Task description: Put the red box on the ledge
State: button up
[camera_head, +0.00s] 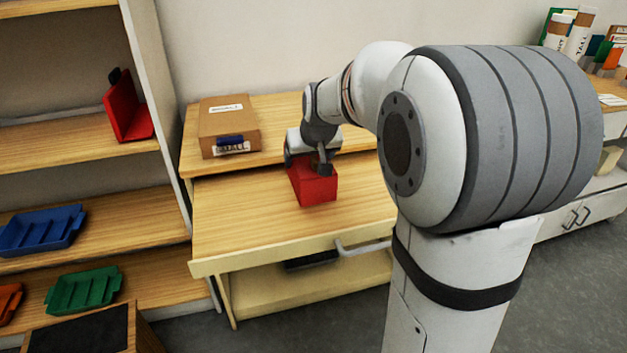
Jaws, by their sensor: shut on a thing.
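The red box (315,190) is in the middle of the wooden table, in front of the raised back ledge (270,158). My gripper (312,166) is over the box from above and behind, shut on it. The fingers cover part of the box's top. I cannot tell whether the box rests on the tabletop or hangs just above it. The ledge runs along the back of the table, a step higher than the front surface, and my arm hides part of its right side.
A brown cardboard box (229,126) takes up the ledge's left part. The tabletop (240,220) left of the red box is clear. A shelf (80,150) with a red holder (128,110), a blue tray (42,230) and a green tray (84,290) stands at the left.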

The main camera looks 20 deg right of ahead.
aim_at(315, 159)
jog(key=shift+f+b, duration=0.4)
jog(key=shift+f, duration=2.2)
jog(key=shift+f, duration=0.1)
jog(key=o, duration=1.3)
jog(key=shift+r, duration=0.2)
jog(key=p+v, duration=0.1)
jog(key=v, duration=1)
jog(key=shift+s+r+p, duration=0.15)
jog(key=shift+s+p, duration=0.05)
jog(key=shift+p, duration=0.2)
jog(key=s+a+f+g, duration=0.1)
jog(key=s+f, duration=0.2)
jog(key=s, duration=0.4)
jog(key=s+a+f+g, duration=0.1)
jog(key=s+f+g, duration=0.1)
jog(key=s+f, duration=0.2)
jog(key=s+a+f+g, duration=0.1)
jog(key=s+f, duration=0.2)
jog(key=s, duration=0.8)
jog(key=shift+a+f+g, duration=0.2)
jog(key=shift+f+g, duration=0.2)
